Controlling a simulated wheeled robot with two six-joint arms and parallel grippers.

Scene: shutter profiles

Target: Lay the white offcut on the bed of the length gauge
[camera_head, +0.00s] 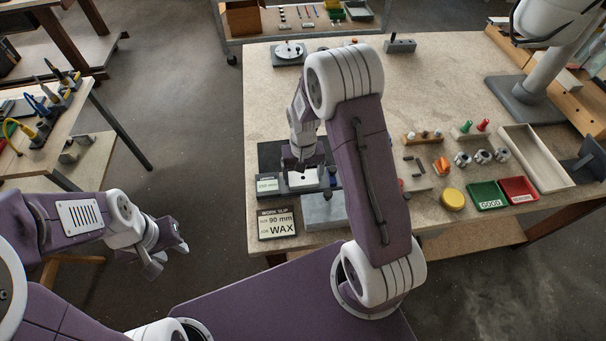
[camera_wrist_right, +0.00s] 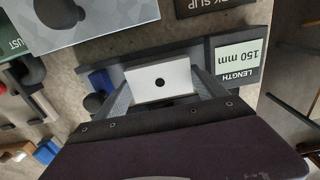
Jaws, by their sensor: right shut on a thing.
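The white offcut, a pale block with a dark round hole, is between the fingers of my right gripper (camera_wrist_right: 163,88) in the right wrist view (camera_wrist_right: 141,84). It also shows in the head view (camera_head: 305,179), below my right gripper (camera_head: 308,165). The length gauge is a dark long tool whose display (camera_wrist_right: 237,56) reads LENGTH 150 mm; it shows in the head view too (camera_head: 267,185). The offcut is over the gauge's bed; I cannot tell if it touches. My left gripper (camera_head: 168,256) is empty, fingers apart, off the table to the left.
A work slip (camera_head: 277,223) reading 90 mm, WAX lies at the table's front left. A grey block (camera_head: 323,211) stands beside the gauge. Green GOOD (camera_head: 487,195) and red (camera_head: 518,189) trays, a yellow round thing (camera_head: 453,198) and a long wooden tray (camera_head: 535,158) lie right.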

